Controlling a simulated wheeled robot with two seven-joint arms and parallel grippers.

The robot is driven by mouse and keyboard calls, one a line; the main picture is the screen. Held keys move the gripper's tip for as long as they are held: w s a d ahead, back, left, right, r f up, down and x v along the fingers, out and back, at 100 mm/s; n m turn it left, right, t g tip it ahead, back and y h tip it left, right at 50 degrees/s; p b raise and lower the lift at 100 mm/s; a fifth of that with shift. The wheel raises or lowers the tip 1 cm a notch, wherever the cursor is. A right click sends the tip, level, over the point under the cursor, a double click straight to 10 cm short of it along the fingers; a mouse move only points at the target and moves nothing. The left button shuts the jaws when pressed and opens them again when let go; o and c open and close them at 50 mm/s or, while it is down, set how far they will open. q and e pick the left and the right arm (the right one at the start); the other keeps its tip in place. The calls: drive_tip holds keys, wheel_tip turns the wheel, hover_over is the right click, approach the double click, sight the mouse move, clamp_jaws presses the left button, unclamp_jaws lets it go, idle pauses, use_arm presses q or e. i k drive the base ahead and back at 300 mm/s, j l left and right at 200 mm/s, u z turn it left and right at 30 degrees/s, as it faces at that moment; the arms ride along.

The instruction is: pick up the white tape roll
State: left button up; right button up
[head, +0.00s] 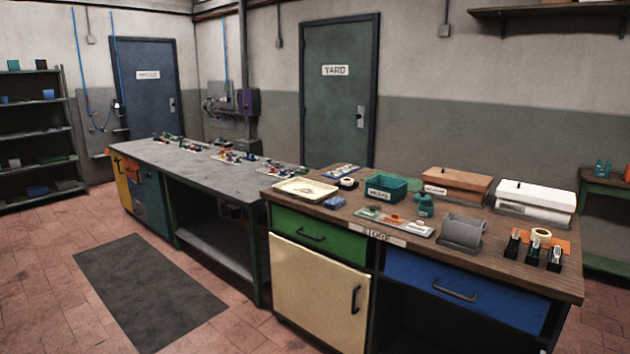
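A small cream-white roll (541,236) sits near the right end of the wooden-topped counter (460,262), by an orange mat and just behind several small black holders. A second small pale round item (348,181) with a dark part under it sits near the counter's back left, beside a green bin. Both are small in the view, and I cannot tell for sure which is the white tape roll. Neither of my grippers shows in the head view.
On the counter stand a cream tray (306,189), a green bin (386,188), a grey cradle (461,231), a brown box (457,184) and a white box (536,199). A long grey bench (190,160) adjoins at left. Floor with a dark mat (148,290) is clear.

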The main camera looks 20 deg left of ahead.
sight(347, 183)
drive_tip(key=i+j+u, duration=0.3)
drive_tip(key=i+j, duration=0.95)
drive_tip(key=i+l+u, duration=0.25)
drive_tip(key=i+l, duration=1.05)
drive_tip(key=l, duration=0.15)
